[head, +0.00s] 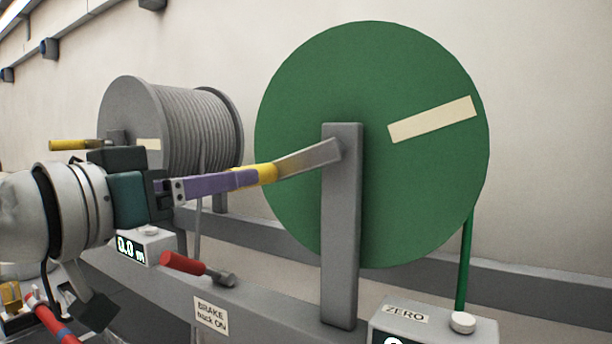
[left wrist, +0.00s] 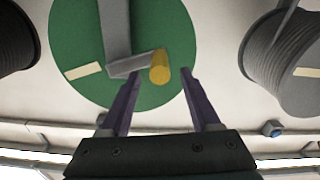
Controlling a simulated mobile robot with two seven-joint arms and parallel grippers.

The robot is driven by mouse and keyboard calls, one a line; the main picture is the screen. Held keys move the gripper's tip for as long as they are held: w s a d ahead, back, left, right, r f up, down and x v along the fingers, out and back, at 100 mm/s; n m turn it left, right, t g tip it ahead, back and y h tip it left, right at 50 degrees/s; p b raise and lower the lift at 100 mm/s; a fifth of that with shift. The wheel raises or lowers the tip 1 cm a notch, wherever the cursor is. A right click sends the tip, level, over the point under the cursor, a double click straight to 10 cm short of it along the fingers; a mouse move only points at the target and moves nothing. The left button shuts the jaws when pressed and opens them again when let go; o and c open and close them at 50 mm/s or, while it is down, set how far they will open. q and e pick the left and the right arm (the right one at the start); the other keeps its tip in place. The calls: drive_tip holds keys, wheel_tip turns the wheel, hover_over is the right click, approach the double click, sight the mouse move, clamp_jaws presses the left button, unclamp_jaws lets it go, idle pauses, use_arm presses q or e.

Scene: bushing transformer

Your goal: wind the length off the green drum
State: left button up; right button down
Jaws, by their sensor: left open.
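The green drum (head: 300,90) fills the middle of the head view behind a grey post (head: 341,230), with a cream strip (head: 432,119) on its face. A green line (head: 466,260) hangs from its right side. A grey crank arm (head: 308,157) reaches from the post's top to a yellow handle (head: 266,173). My left gripper (head: 248,178) has its purple fingers at this handle. In the left wrist view the fingers (left wrist: 160,80) are apart, with the yellow handle (left wrist: 160,66) between their tips and gaps showing on both sides. My right gripper is not in view.
A red-handled lever (head: 183,263) stands by a "BRAKE back ON" label (head: 210,315). A "ZERO" box (head: 405,330) with a white button (head: 462,322) is at the bottom right. A grey drum (head: 190,125) stands behind my left arm; a nearby display (head: 130,250) reads 0.0.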

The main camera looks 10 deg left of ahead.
use_arm(q)
drive_tip(key=x, duration=0.6)
clamp_jaws()
idle(0.5)
idle(0.9)
